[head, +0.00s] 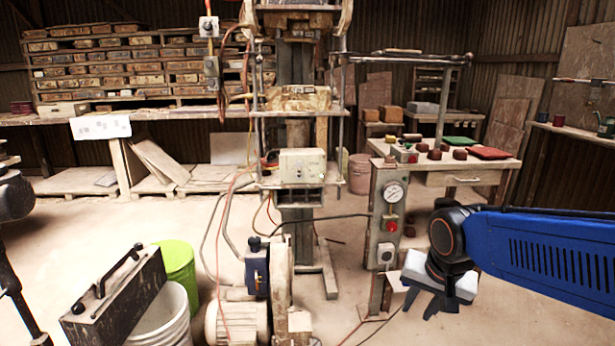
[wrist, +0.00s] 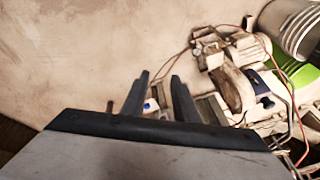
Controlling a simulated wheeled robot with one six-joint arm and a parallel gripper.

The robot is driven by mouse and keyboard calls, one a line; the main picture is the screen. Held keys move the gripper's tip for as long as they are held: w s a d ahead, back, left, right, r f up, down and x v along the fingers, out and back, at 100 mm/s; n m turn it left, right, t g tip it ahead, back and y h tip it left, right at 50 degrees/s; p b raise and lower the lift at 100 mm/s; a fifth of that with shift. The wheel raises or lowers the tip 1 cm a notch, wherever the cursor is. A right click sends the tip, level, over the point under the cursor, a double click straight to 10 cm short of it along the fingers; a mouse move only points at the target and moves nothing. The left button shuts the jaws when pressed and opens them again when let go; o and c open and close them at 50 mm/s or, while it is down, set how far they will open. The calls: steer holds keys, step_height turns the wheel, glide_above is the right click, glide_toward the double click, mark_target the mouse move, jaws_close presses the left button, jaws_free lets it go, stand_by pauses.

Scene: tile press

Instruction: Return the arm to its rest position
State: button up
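My gripper (head: 422,308) hangs at the lower right of the head view, at the end of my blue arm (head: 540,250). Its dark fingers point down and stand apart with nothing between them. In the wrist view the two fingers (wrist: 160,77) are also apart, with floor and machine parts visible beyond the gap. The gripper appears clear of the press and bench, in front of the control post (head: 386,215) with its gauge and red button.
The tall press (head: 300,165) stands in the middle, with a motor (head: 238,322) and hoses at its foot. A white bucket (head: 165,320) and green bucket (head: 178,262) are at lower left. A bench (head: 465,165) holds tiles at right. Open floor (head: 345,265) lies between.

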steer(key=s+d+n, duration=0.2)
steer(key=s, duration=0.4)
steer(key=s+d+n+t, duration=0.1)
steer(key=s+d+n, duration=0.2)
steer(key=s, duration=0.4)
steer(key=shift+s+r, duration=0.15)
steer(key=shift+r, duration=0.3)
steer(key=shift+c, duration=0.7)
